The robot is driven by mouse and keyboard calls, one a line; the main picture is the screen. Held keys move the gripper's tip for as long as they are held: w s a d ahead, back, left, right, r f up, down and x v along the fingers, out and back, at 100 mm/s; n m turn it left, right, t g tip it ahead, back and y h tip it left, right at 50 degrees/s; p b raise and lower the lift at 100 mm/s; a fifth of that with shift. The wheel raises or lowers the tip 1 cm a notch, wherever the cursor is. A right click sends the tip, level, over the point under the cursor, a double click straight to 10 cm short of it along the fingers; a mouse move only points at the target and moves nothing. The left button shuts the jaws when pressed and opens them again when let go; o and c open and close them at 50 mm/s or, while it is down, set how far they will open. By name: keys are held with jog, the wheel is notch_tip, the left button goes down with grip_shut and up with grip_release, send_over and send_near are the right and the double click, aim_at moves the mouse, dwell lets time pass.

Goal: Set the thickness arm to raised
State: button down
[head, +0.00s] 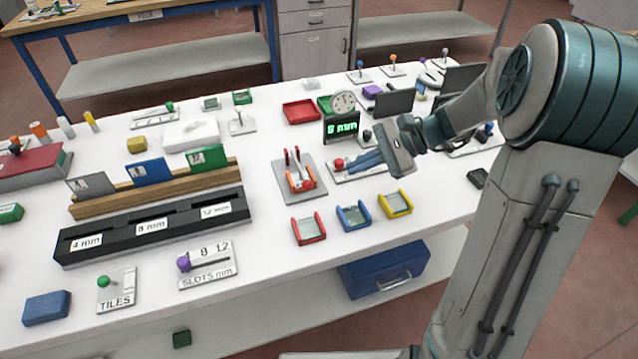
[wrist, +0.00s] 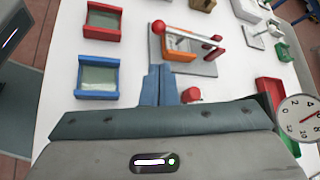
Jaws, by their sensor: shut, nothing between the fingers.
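My gripper (head: 350,164) is shut and empty, its blue fingers pointing left, low over the table. The fingers also show in the wrist view (wrist: 160,70). A red ball knob (head: 338,163) is right by the fingertips; in the wrist view the red knob (wrist: 192,95) shows just right of the fingers, partly hidden. I cannot tell whether they touch. The knob is on a pale plate (head: 338,178) mostly hidden by my gripper. Left of it, a grey-based device (head: 318,193) carries an orange block, white bar and red knobs. No label tells me which is the thickness arm.
A display reading 8 mm (head: 342,127) and a round dial gauge (head: 344,102) stand behind my gripper. Red (head: 309,231), blue (head: 354,217) and yellow (head: 396,204) trays sit in front. A black slotted rack (head: 150,228) is on the left. Bare table lies between the trays and rack.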

aim_at(319, 194)
jog(key=x, duration=1)
dwell(0.5)
